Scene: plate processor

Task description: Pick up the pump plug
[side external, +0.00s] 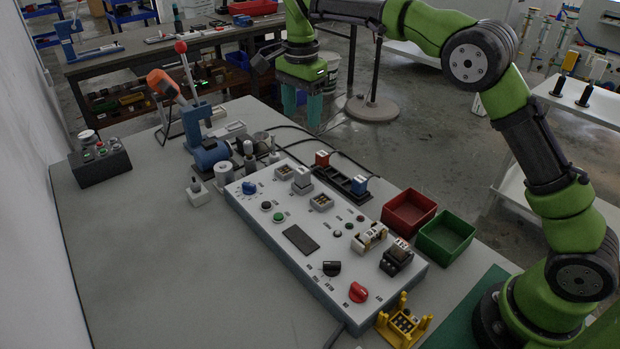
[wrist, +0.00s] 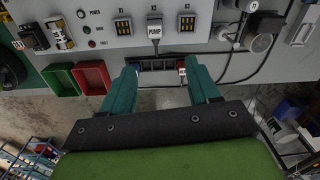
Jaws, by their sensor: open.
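The pump plug is a pale block marked "PUMP" (wrist: 155,32). It sits upright in the middle socket, X2, of the white control panel (wrist: 110,45). In the side view the plug (side external: 302,181) stands between two empty-looking sockets. My gripper (side external: 301,104) is open and empty. It hangs high, beyond the panel's far edge and apart from the plug. In the wrist view the teal fingers of my gripper (wrist: 163,68) are wide apart, with the plug ahead of them, above the gap in the picture.
A black rack (side external: 336,177) with a red block (side external: 322,159) and a blue block (side external: 359,186) lies along the panel's far edge. Red (side external: 409,213) and green (side external: 446,237) trays stand to its right. A motor assembly (side external: 208,152) stands left of the panel; cables run nearby.

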